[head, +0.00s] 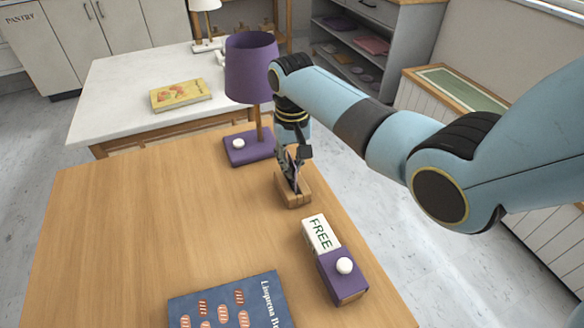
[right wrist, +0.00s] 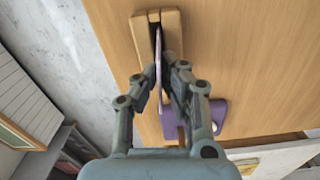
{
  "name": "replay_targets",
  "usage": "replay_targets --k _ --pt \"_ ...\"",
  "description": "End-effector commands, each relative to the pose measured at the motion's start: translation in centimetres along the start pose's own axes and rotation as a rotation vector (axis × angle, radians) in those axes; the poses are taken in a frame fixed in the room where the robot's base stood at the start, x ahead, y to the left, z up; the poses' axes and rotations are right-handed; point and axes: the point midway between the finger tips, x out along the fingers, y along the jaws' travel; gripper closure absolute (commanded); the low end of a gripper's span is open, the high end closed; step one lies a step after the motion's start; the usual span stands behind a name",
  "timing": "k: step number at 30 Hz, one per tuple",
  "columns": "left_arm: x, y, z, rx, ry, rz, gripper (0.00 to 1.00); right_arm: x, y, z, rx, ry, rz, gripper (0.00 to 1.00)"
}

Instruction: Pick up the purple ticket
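The purple ticket (right wrist: 159,48) stands on edge in the slot of a small wooden holder (head: 294,195). The holder also shows in the right wrist view (right wrist: 171,34). In the head view the ticket is mostly hidden by my right gripper (head: 292,168), which points down over the holder. In the right wrist view, the right gripper's fingers (right wrist: 162,70) are on either side of the ticket. They are partly closed, with a narrow gap between the tips. Whether they touch the ticket is hard to see. My left gripper is not in view.
A purple lamp (head: 251,68) on a purple base stands just behind the holder. A FREE sign block (head: 320,234) and a purple box with a white knob (head: 341,277) stand in front. A blue book (head: 228,301) lies at the near edge. The table's left side is clear.

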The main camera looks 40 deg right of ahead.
Motion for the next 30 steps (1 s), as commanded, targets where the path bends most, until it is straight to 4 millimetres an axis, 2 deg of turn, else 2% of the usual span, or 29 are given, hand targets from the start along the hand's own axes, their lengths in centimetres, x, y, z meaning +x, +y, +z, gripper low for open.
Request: replay_targets --k 5,10,21,30 --pt "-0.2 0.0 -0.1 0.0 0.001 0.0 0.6 -1.2 0.0 -0.1 0.0 0.003 0.0 1.0" --pt "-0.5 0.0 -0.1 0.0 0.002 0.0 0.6 -4.0 0.0 -0.1 0.0 0.005 -0.001 1.0" --pt "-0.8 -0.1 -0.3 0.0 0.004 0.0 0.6 -8.0 -5.7 3.9 -0.001 0.001 -0.004 1.0" --pt "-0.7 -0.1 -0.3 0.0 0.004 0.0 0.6 -10.2 -8.7 6.0 0.0 0.001 -0.002 1.0"
